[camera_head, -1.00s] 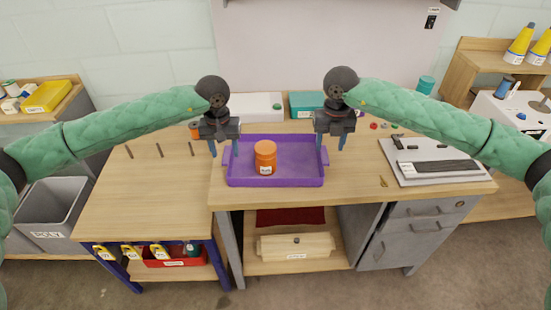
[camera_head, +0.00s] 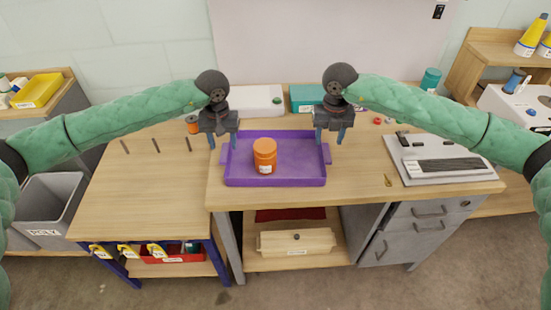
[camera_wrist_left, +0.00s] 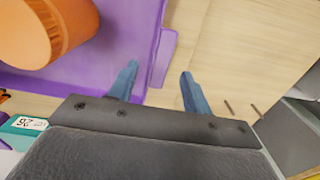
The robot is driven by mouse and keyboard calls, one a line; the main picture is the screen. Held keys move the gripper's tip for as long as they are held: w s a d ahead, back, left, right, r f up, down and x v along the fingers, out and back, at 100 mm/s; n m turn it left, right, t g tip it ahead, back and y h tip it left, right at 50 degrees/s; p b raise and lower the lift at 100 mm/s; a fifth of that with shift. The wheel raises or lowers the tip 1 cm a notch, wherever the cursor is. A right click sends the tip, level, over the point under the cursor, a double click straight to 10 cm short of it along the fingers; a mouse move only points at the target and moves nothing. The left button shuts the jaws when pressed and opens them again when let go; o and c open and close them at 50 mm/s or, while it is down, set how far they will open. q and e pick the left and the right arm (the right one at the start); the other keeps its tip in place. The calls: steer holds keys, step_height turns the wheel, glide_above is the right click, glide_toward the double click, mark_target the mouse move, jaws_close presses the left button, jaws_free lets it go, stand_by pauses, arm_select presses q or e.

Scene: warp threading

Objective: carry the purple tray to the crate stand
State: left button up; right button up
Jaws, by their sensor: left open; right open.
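The purple tray (camera_head: 300,176) lies on the wooden table with an orange jar (camera_head: 265,156) standing in it, left of its middle. The tray has a small handle on each short side. My left gripper (camera_head: 223,142) is open at the tray's left side. In the left wrist view its fingers (camera_wrist_left: 158,90) are apart, one over the tray's edge and one outside it, near the purple handle (camera_wrist_left: 164,57); I cannot tell whether they touch it. My right gripper (camera_head: 330,137) is open at the tray's right side, near that handle. I cannot make out a crate stand for certain.
A keyboard-like device (camera_head: 445,160) lies to the right on the table. A white box (camera_head: 255,100) and a teal box (camera_head: 304,98) stand behind the tray. The table's left part (camera_head: 140,185) is mostly clear. A grey bin (camera_head: 48,205) stands on the floor at left.

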mark_target(225, 152)
arm_select(q)
steer(key=shift+f, duration=2.55)
arm_select(e)
steer(key=shift+f, duration=2.55)
arm_select(q)
jaws_close()
arm_select(e)
jaws_close()
